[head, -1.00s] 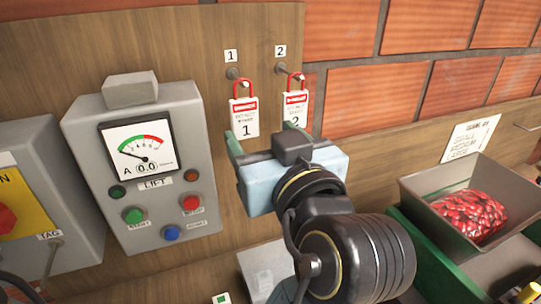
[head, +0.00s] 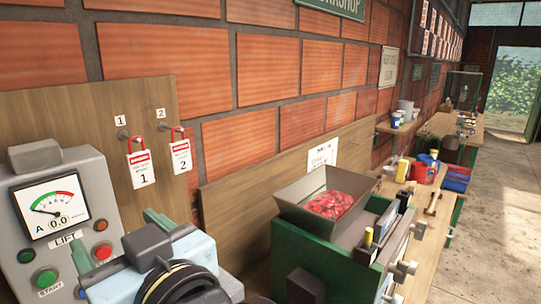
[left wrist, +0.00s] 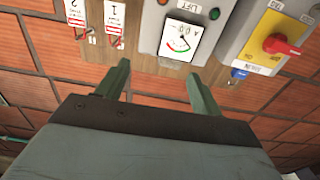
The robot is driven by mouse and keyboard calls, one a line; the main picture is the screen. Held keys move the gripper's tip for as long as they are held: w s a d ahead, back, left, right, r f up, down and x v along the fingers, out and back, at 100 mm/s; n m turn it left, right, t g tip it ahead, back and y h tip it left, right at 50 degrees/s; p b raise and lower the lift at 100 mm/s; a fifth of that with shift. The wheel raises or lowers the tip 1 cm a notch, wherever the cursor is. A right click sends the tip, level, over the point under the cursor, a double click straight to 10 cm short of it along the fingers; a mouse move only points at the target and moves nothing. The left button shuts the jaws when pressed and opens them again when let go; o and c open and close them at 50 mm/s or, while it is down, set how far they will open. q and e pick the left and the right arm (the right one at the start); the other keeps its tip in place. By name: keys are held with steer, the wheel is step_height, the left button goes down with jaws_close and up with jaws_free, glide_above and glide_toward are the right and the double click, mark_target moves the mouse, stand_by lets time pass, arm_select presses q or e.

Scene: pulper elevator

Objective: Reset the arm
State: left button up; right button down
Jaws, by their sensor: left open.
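My left gripper (head: 118,244) is at the lower left of the head view, in front of the board and beside the lift control box (head: 66,205). Its two green fingers are apart with nothing between them; they also show in the left wrist view (left wrist: 160,90). Two red-and-white lockout tags, tag 1 (head: 141,168) and tag 2 (head: 181,156), hang by red shackles from numbered pegs on the wooden board (head: 100,108). The gripper is apart from both tags. My right gripper is not in view.
A grey hopper (head: 290,205) with red cherries sits on a green machine (head: 310,255) to the right. A bench (head: 440,210) with mugs and tools runs back toward a bright doorway. A yellow panel with a red rotary switch (left wrist: 275,43) shows in the left wrist view.

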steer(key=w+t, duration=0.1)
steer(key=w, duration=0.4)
arm_select(q)
steer(key=a+f+m+g+h, duration=0.2)
steer(key=f+m+h, duration=0.2)
steer(key=f, duration=0.9)
steer(key=a+f+m+g+h, duration=0.15)
steer(key=f+m+h, duration=0.25)
steer(key=f, duration=0.9)
steer(key=s+a+f+m+g+h, duration=0.2)
steer(key=s+f+m+g+h, duration=0.3)
steer(key=s+f, duration=0.8)
step_height(320, 180, down, 30)
steer(key=s+n+h+b, duration=0.1)
steer(key=b, duration=0.6)
steer(key=s+a+f+g+b, duration=0.1)
steer(key=s+f+b, duration=0.1)
steer(key=s+f, duration=0.6)
steer(key=s+a+f+g+b, duration=0.1)
steer(key=s+f+b, duration=0.2)
steer(key=s+f, duration=0.6)
step_height(320, 180, down, 5)
steer(key=shift+a+r, duration=0.1)
steer(key=shift+a, duration=0.2)
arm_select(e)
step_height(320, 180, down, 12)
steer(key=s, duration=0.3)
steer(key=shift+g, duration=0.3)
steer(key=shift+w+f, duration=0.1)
